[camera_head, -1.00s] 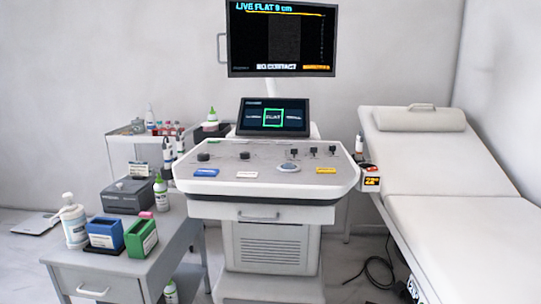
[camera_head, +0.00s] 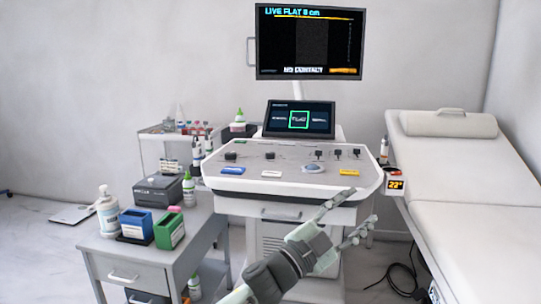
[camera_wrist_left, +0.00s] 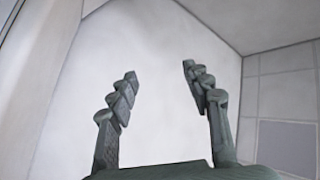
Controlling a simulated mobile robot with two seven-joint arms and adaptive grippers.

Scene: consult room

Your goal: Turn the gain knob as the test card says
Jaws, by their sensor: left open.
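The console (camera_head: 292,184) carries two low black knobs, a left one (camera_head: 231,156) and a right one (camera_head: 270,155), and several taller black controls (camera_head: 337,154) at the right. I cannot tell which is the gain knob. A blue card (camera_head: 233,170), a white card (camera_head: 271,174) and a yellow card (camera_head: 349,172) lie along its front; their print is too small to read. My left gripper (camera_head: 363,206) is open and empty, in front of the console's front right edge. The left wrist view shows its spread fingers (camera_wrist_left: 160,70) against bare wall. My right gripper is out of view.
The upper monitor (camera_head: 310,42) reads LIVE FLAT and NO CONTACT. A smaller screen (camera_head: 300,119) stands behind the panel. A grey side table (camera_head: 150,255) with bottles and boxes is at left. An exam couch (camera_head: 470,185) is at right.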

